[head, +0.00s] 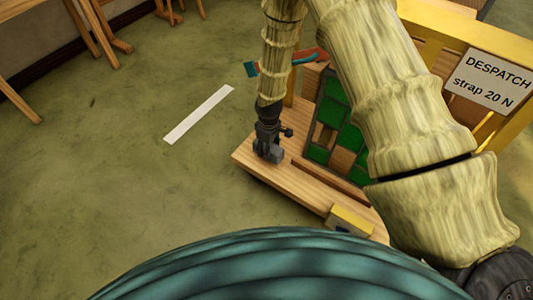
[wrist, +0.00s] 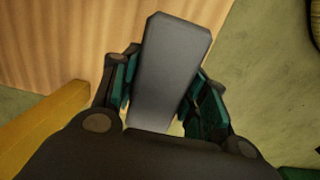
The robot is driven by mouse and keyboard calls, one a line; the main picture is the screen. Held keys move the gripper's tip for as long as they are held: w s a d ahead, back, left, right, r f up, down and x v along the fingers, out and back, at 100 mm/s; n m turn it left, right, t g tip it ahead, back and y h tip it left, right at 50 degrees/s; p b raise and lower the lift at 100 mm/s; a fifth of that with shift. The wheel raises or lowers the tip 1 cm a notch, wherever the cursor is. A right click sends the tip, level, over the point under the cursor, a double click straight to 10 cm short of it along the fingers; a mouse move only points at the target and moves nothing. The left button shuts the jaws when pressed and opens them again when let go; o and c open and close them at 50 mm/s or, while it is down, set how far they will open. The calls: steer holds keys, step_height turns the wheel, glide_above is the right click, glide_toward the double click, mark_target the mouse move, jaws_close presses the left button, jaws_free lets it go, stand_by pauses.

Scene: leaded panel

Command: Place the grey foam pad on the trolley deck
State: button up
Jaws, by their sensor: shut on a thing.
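The grey foam pad (wrist: 172,70) is between the fingers of my gripper (wrist: 165,95) in the wrist view, its long end pointing away from the palm. In the head view my gripper (head: 268,148) points down over the near left part of the wooden trolley deck (head: 300,191). The pad is small and dark there, hard to tell from the fingers. The deck's wood grain (wrist: 60,35) fills the upper left of the wrist view behind the pad. I cannot tell whether the pad touches the deck.
A green and brown leaded panel (head: 337,112) stands on the deck just right of my gripper, behind a wooden strip (head: 330,184). A yellow block (head: 351,218) lies at the deck's front. A yellow frame carries a DESPATCH sign (head: 490,80). A white strip (head: 199,114) lies on open floor.

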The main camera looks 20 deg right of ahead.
steer(key=shift+w+a+f+b, duration=0.15)
steer(key=shift+f+b, duration=0.35)
steer(key=shift+f, duration=0.4)
steer(key=shift+w+a+f+b, duration=0.15)
steer(key=shift+f+b, duration=0.3)
steer(key=shift+f, duration=0.4)
steer(key=shift+f, duration=0.2)
steer(key=o, duration=0.8)
steer(key=shift+o, duration=0.2)
steer(key=shift+r, duration=0.1)
step_height(320, 180, up, 12)
steer(key=p, duration=0.4)
steer(key=shift+r+p, duration=0.1)
steer(key=shift+p, duration=0.2)
steer(key=s+d+f+m, duration=0.1)
steer(key=s+f+m, duration=0.1)
steer(key=s, duration=1)
steer(key=s+d+f+m, duration=0.1)
steer(key=s+f+m, duration=0.2)
steer(key=s, duration=0.9)
steer(key=s+d+f+m, duration=0.1)
steer(key=s+f+m, duration=0.2)
steer(key=s, duration=0.9)
step_height(320, 180, down, 3)
steer(key=shift+s+d+r, duration=0.15)
steer(key=shift+s, duration=0.25)
